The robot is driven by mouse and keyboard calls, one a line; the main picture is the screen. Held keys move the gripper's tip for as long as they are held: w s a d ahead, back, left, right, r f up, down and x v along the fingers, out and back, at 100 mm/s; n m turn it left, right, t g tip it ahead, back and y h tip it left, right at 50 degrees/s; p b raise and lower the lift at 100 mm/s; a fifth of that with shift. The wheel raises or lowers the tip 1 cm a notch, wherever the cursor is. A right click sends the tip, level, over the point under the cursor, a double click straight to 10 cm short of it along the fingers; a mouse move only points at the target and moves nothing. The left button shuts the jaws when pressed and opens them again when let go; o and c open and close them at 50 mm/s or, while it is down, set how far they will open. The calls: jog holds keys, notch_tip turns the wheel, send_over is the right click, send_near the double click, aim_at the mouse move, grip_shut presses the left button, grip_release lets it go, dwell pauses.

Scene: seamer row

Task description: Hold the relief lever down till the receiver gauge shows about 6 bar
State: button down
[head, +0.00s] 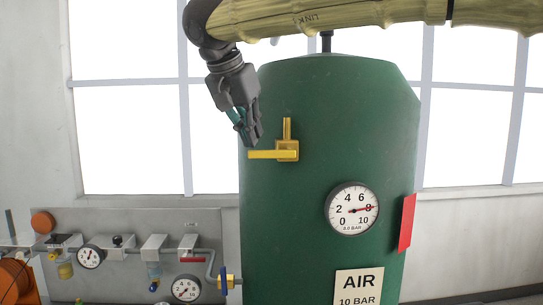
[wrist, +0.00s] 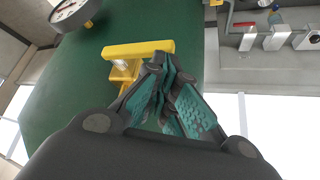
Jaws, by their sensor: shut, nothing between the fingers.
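The yellow relief lever (head: 266,154) sticks out to the left, about level, from its yellow valve body (head: 289,150) on the green air receiver (head: 330,110). My gripper (head: 252,143) is shut and empty, its fingertips just above the lever's free end. In the wrist view the fingertips (wrist: 163,62) are close beside the lever bar (wrist: 138,49); I cannot tell whether they touch it. The receiver gauge (head: 352,209) is a white dial at the lower right of the valve, its red needle near 8. The gauge is only partly visible in the wrist view (wrist: 73,12).
A red tag (head: 407,223) juts from the receiver's right side, and an "AIR 10 BAR" plate (head: 358,287) is below the gauge. A grey panel (head: 130,222) with small gauges, regulators and a red handle stands at the left. Windows are behind.

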aim_at(251, 156)
jog(key=shift+f, duration=0.1)
dwell(0.3)
jog(key=shift+f+b, duration=0.7)
jog(key=shift+f, duration=2)
dwell(2.0)
notch_tip(251, 156, up, 3)
jog(key=p, duration=0.3)
jog(key=shift+r+p, duration=0.55)
jog(key=shift+r, duration=2.95)
